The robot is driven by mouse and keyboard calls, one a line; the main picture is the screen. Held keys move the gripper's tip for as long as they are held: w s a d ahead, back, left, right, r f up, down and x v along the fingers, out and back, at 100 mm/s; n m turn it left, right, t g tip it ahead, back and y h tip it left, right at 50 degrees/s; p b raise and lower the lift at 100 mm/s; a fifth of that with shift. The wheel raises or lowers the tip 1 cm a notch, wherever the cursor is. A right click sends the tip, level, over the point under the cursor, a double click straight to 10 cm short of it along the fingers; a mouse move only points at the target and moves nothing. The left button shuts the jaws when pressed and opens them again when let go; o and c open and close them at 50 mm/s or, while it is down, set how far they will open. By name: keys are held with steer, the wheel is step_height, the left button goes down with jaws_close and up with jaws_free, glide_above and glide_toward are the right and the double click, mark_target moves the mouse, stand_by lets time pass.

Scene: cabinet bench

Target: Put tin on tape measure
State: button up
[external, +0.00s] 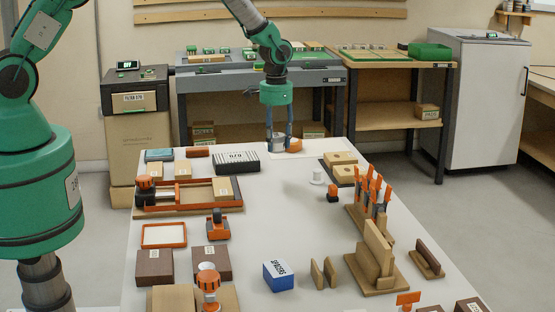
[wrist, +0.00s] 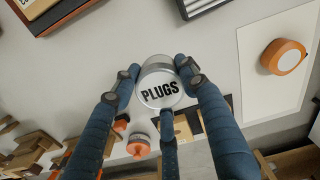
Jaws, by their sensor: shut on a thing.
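The tin (wrist: 160,90) is a silver round can with PLUGS on its lid, in the middle of the wrist view. My gripper (wrist: 157,76) has its dark blue fingers closed around its sides. In the external view my gripper (external: 279,137) is at the far end of the bench, with the grey tin (external: 279,143) between its fingers. The tape measure (wrist: 284,57) is round and orange with a pale top face, at the right of the wrist view. In the external view the tape measure (external: 295,146) is just right of the tin. I cannot tell whether the tin touches the bench.
The tape measure lies on a white sheet (wrist: 262,88). A dark labelled box (external: 237,161) stands left of my gripper, wooden blocks (external: 341,159) to its right. The bench middle (external: 275,205) is clear. A grey worktable (external: 250,85) stands behind.

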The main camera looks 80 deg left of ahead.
steer(key=s+a+p, duration=0.1)
steer(key=s+a, duration=0.2)
steer(key=a, duration=1.1)
steer(key=shift+s+a+f+n+p, duration=0.3)
steer(key=shift+s+a+f+p, duration=0.05)
steer(key=shift+w, duration=0.1)
glide_above(294, 142)
steer(key=shift+s+d+f, duration=0.25)
steer(key=shift+s+f, duration=0.05)
steer(key=shift+f, duration=0.4)
steer(key=shift+w, duration=0.1)
steer(key=shift+w+a, duration=0.15)
steer(key=shift+f, duration=1.8)
steer(key=shift+f, duration=0.2)
steer(key=o, duration=1.2)
